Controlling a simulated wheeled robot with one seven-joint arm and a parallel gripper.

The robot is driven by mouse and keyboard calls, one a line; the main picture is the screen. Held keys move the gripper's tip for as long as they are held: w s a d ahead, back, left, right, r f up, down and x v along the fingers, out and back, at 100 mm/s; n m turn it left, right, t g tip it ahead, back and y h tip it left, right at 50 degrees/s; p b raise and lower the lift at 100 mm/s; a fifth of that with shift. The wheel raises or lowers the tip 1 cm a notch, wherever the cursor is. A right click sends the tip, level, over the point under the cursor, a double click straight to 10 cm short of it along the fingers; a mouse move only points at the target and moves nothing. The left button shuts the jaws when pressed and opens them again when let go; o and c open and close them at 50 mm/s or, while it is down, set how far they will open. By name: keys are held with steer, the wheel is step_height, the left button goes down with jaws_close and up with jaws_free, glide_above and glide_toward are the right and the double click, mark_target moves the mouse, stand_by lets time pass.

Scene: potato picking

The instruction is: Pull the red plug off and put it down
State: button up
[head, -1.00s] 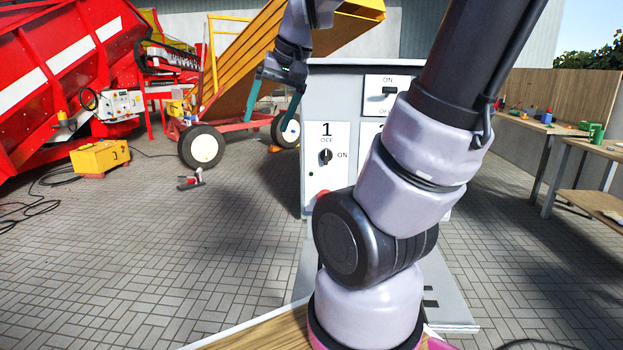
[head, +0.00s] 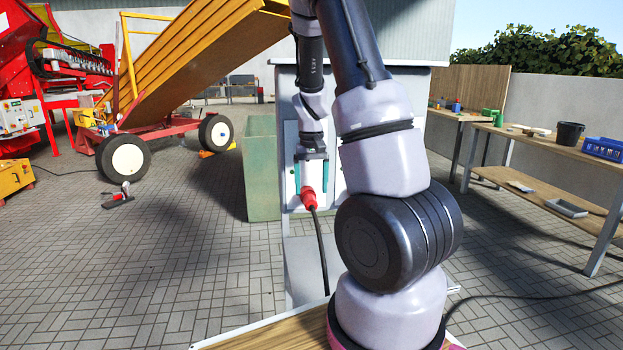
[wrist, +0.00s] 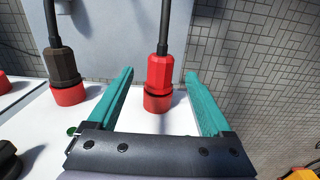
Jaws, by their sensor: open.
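The red plug (head: 308,198) sits on the light grey cabinet's face, with a black cable hanging down from it. In the wrist view the red plug (wrist: 159,78) stands between the two teal fingers and meets a red socket ring (wrist: 158,101) on the white panel. My gripper (head: 311,182) is open around the plug.
The cabinet (head: 290,110) stands in front of me, with a green box (head: 262,170) beside it. A workbench (head: 560,150) with a black bucket (head: 569,133) and a blue crate (head: 604,148) is at the right.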

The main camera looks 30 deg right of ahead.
mark_target(311, 199)
steer(key=shift+f, duration=2.6)
jaws_close()
steer(key=shift+s+a, duration=0.25)
steer(key=shift+s, duration=0.45)
steer(key=shift+s+a, duration=0.2)
steer(key=shift+s, duration=0.55)
steer(key=shift+s+a, duration=0.25)
steer(key=shift+s, duration=0.45)
steer(key=shift+s, duration=0.1)
steer(key=shift+s+a, duration=0.2)
steer(key=shift+s, duration=0.5)
steer(key=shift+s+a, duration=0.2)
steer(key=shift+s, duration=0.5)
steer(key=shift+s+a, duration=0.2)
steer(key=shift+s, duration=0.5)
steer(key=shift+s+a, duration=0.2)
steer(key=shift+s, duration=0.5)
